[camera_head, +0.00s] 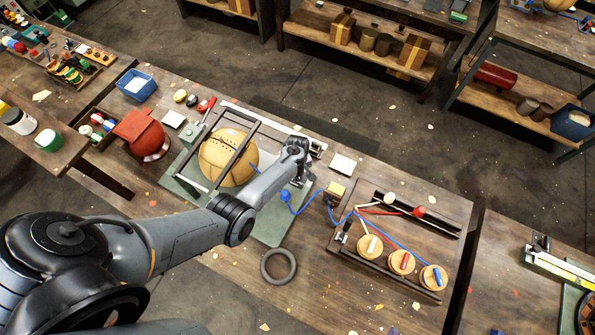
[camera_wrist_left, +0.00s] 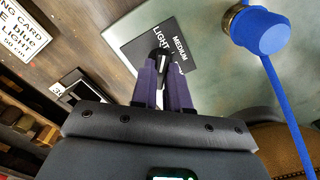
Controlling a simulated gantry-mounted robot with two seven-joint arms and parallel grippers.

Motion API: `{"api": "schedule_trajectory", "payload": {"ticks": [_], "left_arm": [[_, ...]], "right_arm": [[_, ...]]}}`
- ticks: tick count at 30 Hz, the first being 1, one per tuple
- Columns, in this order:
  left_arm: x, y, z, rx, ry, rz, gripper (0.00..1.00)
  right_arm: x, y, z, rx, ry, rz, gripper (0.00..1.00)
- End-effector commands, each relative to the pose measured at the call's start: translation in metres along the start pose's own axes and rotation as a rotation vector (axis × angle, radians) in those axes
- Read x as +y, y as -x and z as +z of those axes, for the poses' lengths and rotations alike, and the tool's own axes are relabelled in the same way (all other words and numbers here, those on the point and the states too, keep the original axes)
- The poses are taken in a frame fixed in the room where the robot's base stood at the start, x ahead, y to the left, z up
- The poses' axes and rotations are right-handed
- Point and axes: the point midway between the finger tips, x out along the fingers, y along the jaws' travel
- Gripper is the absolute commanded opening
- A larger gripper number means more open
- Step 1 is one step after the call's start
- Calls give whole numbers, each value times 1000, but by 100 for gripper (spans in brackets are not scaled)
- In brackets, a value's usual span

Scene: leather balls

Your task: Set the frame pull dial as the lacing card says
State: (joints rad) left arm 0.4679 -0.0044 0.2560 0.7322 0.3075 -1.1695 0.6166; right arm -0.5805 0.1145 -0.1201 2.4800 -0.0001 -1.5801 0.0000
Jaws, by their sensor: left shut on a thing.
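My left gripper (camera_head: 299,178) reaches over the right end of the lacing frame (camera_head: 240,165). In the left wrist view its purple fingers (camera_wrist_left: 165,85) are shut on a small black knob (camera_wrist_left: 159,56), the frame pull dial. The dial's dark plate (camera_wrist_left: 183,52) reads MEDIUM and LIGHT. The fingers cover part of the lettering, and I cannot tell where the knob points. The lacing card (camera_wrist_left: 28,38) lies at the upper left of the wrist view, partly cut off; "blue" and "Light!" can be read. A tan ball (camera_head: 228,157) sits in the frame. My right gripper is not in view.
A blue bulb (camera_wrist_left: 262,30) with a blue cord is close to the fingers. A grey ring (camera_head: 278,265) lies in front of the frame. A wooden rack (camera_head: 385,272) with several round, coloured-thread pieces stands to the right. A red ball (camera_head: 148,135) is left.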

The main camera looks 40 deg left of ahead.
Motion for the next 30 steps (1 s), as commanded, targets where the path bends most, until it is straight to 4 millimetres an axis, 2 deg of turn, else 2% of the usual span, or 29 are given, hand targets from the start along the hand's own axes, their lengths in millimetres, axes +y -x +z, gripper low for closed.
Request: {"api": "schedule_trajectory", "payload": {"ticks": [12, 27, 28, 30], "left_arm": [[0, -1, 0, 0, 168, 0, 0], [0, -1, 0, 0, 185, 0, 0], [-1, -1, 0, 0, 185, 0, 19], [0, -1, 0, 0, 185, 0, 30]], "right_arm": [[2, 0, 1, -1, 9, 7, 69], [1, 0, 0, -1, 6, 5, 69], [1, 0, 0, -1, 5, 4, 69], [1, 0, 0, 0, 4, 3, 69]]}}
